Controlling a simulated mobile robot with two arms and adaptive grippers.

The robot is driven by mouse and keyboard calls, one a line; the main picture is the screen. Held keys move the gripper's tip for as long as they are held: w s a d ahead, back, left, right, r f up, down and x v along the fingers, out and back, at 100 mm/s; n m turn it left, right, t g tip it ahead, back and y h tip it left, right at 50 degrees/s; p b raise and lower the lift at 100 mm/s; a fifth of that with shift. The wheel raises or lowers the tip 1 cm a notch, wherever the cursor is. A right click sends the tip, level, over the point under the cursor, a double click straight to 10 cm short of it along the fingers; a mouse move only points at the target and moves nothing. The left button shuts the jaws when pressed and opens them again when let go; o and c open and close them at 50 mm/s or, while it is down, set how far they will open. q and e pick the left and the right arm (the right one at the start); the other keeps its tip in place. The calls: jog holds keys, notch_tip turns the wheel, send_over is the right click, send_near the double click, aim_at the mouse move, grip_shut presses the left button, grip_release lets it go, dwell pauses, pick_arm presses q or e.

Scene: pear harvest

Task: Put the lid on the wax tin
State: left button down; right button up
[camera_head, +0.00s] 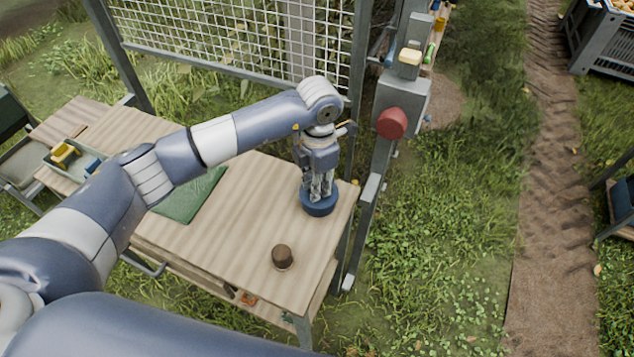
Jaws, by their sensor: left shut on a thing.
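My left gripper (320,186) points straight down near the right end of the wooden table (240,235). It is shut on a round dark blue piece (319,205), at or just above the tabletop. This blue piece looks like the wax tin or its lid; I cannot tell whether it is one part or two stacked. The fingers hide its middle. A small brown round object (282,256) stands apart on the table, nearer the front edge. My right gripper is not in view.
A green mat (190,195) lies left of the gripper. A tray (64,168) with yellow and blue items sits at the table's left. A post with a red knob (391,123) and a mesh panel (255,40) stand behind. Bare wood surrounds the brown object.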

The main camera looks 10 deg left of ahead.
pick_arm(q)
jog(key=shift+f+b, duration=0.55)
jog(key=c, duration=1.7)
grip_release()
jog(key=shift+r, duration=0.1)
jog(key=shift+r+p, duration=1.55)
jog(key=shift+r, duration=1.1)
notch_tip(320, 180, up, 6)
jog(key=p, duration=0.2)
jog(key=shift+d+f+p, duration=0.1)
jog(key=shift+f+p, duration=0.1)
jog(key=shift+p, duration=0.15)
